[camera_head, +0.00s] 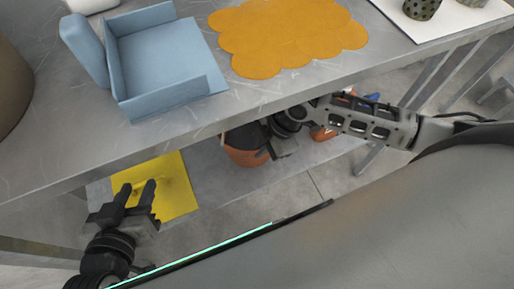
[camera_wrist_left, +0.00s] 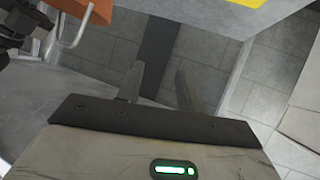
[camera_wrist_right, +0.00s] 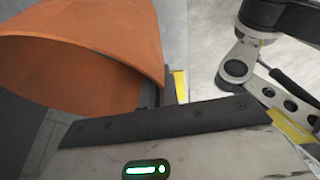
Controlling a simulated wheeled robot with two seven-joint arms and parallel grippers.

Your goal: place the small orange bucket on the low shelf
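The small orange bucket (camera_head: 246,155) is under the table's front edge in the head view, over the low shelf (camera_head: 214,165). I cannot tell whether its base touches the shelf. My right gripper (camera_head: 277,146) is at its right side. In the right wrist view, the bucket (camera_wrist_right: 85,60) fills the upper left, its wall against the fingers (camera_wrist_right: 160,92), which look shut on it and are partly hidden. My left gripper (camera_head: 140,193) is open and empty, in front of a yellow sheet (camera_head: 176,185) on the shelf. Its parted fingers show in the left wrist view (camera_wrist_left: 160,85).
The metal table (camera_head: 190,118) overhangs the shelf. On it are a blue open tray (camera_head: 165,55), an orange scalloped mat (camera_head: 290,35) and a white board (camera_head: 440,22) with dotted cups. Another orange object (camera_head: 322,132) is partly behind my right arm. Floor shows in front.

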